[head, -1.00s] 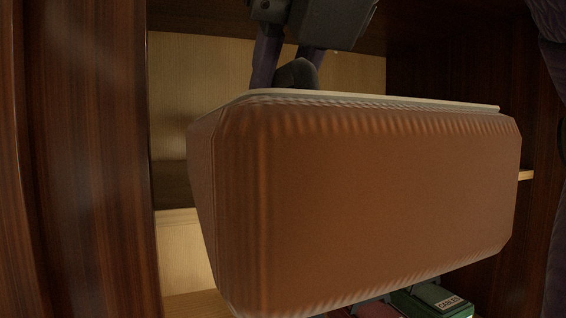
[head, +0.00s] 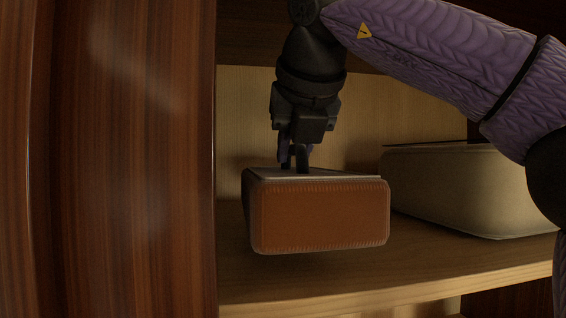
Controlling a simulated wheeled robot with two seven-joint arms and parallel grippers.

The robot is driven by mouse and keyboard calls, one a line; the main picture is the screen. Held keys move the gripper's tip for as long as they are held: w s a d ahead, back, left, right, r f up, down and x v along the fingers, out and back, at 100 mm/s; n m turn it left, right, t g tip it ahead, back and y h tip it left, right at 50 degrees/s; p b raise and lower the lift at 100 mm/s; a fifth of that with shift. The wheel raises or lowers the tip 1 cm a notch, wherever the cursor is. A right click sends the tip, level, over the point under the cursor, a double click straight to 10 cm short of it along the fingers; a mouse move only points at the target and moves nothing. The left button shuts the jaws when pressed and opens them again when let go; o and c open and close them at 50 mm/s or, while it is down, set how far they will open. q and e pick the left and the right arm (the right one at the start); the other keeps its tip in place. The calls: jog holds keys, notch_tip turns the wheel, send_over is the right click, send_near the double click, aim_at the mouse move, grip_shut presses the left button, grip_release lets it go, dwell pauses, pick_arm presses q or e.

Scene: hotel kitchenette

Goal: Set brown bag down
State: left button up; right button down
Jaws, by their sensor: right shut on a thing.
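The brown bag (head: 320,216) is a boxy, rounded orange-brown case with a pale top edge, in the middle of the head view. It is inside the cabinet, over the wooden shelf (head: 440,265) near its left side. My right gripper (head: 295,160) points down from above and is shut on the top of the brown bag. The fingertips are partly hidden behind its upper edge. I cannot tell whether the bag's underside touches the shelf. My left gripper is not in view.
A beige bag (head: 470,187) stands on the same shelf to the right, close beside the brown bag. A dark wood cabinet wall (head: 130,160) bounds the left. Some bare shelf shows in front of both bags.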

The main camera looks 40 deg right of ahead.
aim_at(292, 171)
jog(key=shift+w+d+r, duration=0.2)
jog(key=shift+w+d, duration=0.1)
jog(key=shift+w, duration=0.25)
jog(key=shift+w+d+f, duration=0.2)
jog(key=shift+w, duration=0.05)
notch_tip(292, 171, down, 3)
jog(key=shift+w+r, duration=0.15)
jog(key=shift+d+f+p, duration=0.1)
jog(key=shift+f+p, duration=0.2)
jog(key=shift+f, duration=0.1)
jog(key=shift+f, duration=0.15)
jog(key=c, duration=0.5)
grip_release()
jog(key=shift+c, duration=0.2)
